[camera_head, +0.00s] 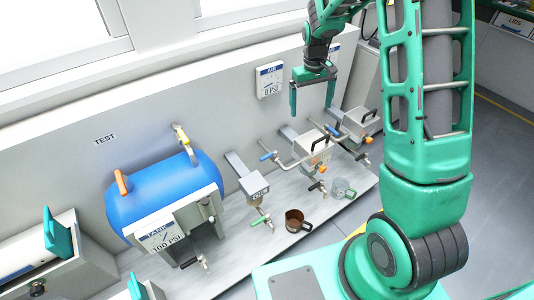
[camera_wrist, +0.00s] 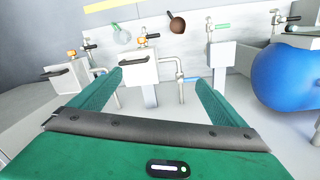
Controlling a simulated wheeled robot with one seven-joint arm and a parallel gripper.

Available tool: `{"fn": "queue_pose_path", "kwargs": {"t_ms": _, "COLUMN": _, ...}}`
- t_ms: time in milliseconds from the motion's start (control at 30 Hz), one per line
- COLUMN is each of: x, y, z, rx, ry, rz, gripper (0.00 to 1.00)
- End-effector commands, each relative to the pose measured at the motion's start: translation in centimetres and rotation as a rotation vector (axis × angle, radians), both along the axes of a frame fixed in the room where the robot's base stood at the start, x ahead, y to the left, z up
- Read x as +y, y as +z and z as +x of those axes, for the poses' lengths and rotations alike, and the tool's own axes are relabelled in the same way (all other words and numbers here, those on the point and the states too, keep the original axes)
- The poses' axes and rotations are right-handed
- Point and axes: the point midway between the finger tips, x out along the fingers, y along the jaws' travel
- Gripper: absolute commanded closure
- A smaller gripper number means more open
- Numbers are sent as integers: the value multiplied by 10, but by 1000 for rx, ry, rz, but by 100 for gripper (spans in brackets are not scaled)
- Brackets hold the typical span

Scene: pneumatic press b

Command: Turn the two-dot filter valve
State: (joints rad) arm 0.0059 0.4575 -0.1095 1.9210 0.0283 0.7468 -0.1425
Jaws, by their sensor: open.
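Two pale filter boxes with black handles stand on the bench at the right of the head view, a nearer one (camera_head: 313,152) and a farther one (camera_head: 360,121). They also show in the wrist view, one in the middle (camera_wrist: 127,69) and one at left (camera_wrist: 66,78). Orange-handled valves sit by them, one at the middle box (camera_wrist: 141,39) and one at the left box (camera_wrist: 73,53). Dot marks are too small to read, so I cannot tell which filter has two. My gripper (camera_head: 312,98) is open and empty, above and behind the boxes, apart from them.
A blue tank (camera_head: 150,195) with a gauge lies at left. A grey box (camera_head: 254,186) with a valve stands beside it. A brown cup (camera_head: 296,221) and a clear cup (camera_head: 342,188) stand in front. Blue-handled pipe valves (camera_head: 267,156) and the wall gauge (camera_head: 269,79) are near my gripper.

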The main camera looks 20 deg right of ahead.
Motion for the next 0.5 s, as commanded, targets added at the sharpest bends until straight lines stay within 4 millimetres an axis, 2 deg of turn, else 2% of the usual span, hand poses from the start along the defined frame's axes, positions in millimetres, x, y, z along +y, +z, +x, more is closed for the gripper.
{"fn": "queue_pose_path", "kwargs": {"t_ms": 33, "x": 11, "y": -21, "z": 16, "rx": 7, "ry": 31, "rz": 4, "gripper": 5}}
{"fn": "queue_pose_path", "kwargs": {"t_ms": 200, "x": 47, "y": -86, "z": 60, "rx": 10, "ry": 131, "rz": 21, "gripper": 5}}
{"fn": "queue_pose_path", "kwargs": {"t_ms": 400, "x": 90, "y": -160, "z": 94, "rx": 11, "ry": 229, "rz": 48, "gripper": 5}}
{"fn": "queue_pose_path", "kwargs": {"t_ms": 500, "x": 105, "y": -188, "z": 103, "rx": 12, "ry": 261, "rz": 58, "gripper": 5}}
